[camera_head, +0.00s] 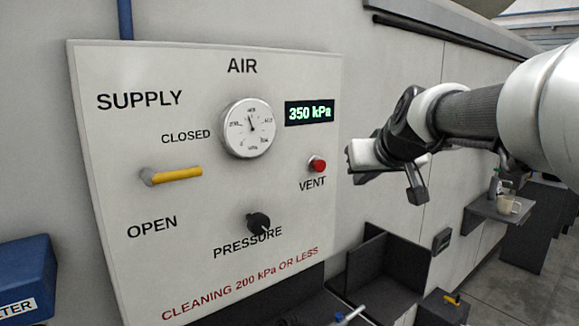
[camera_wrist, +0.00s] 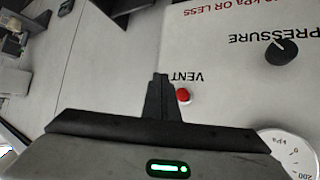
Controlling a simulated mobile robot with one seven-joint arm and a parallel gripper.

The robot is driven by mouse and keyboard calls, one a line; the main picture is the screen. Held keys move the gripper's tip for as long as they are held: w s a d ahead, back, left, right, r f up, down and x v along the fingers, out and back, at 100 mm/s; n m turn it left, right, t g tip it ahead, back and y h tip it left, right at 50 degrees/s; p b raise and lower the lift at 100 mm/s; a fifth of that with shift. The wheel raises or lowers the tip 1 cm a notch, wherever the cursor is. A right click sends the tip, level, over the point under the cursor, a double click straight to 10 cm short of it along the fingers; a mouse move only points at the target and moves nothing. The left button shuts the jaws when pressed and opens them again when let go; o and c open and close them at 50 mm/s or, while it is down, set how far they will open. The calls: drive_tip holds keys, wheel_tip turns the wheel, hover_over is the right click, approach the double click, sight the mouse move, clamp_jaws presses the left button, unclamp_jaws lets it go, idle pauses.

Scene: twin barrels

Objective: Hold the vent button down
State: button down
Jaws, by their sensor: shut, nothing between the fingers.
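The red vent button (camera_head: 317,165) sits on the white air panel (camera_head: 200,90), just above the word VENT. It also shows in the wrist view (camera_wrist: 183,96), just to the right of my fingers. My gripper (camera_head: 359,179) is shut and empty, to the right of the button in the head view. In the wrist view its fingers (camera_wrist: 160,80) are together. No contact with the button shows; the exact gap to the panel is unclear. The display (camera_head: 309,111) above the button reads 350 kPa.
A round gauge (camera_head: 248,128), a yellow supply lever (camera_head: 175,175) lying level and a black pressure knob (camera_head: 258,222) are on the panel.

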sight(324, 170)
drive_tip(key=w+a+p, duration=0.5)
drive_tip(key=w, duration=0.2)
drive_tip(key=shift+a, duration=0.1)
idle(2.1)
drive_tip(key=shift+w+a, duration=0.15)
drive_tip(key=shift+w, duration=0.15)
drive_tip(key=shift+w+a+p, duration=0.3)
drive_tip(key=shift+w+p, duration=0.1)
idle(0.7)
drive_tip(key=shift+s+d, duration=0.1)
idle(0.9)
drive_tip(key=shift+s+d+b, duration=0.4)
drive_tip(key=shift+s+b, duration=0.25)
drive_tip(key=shift+b, duration=0.15)
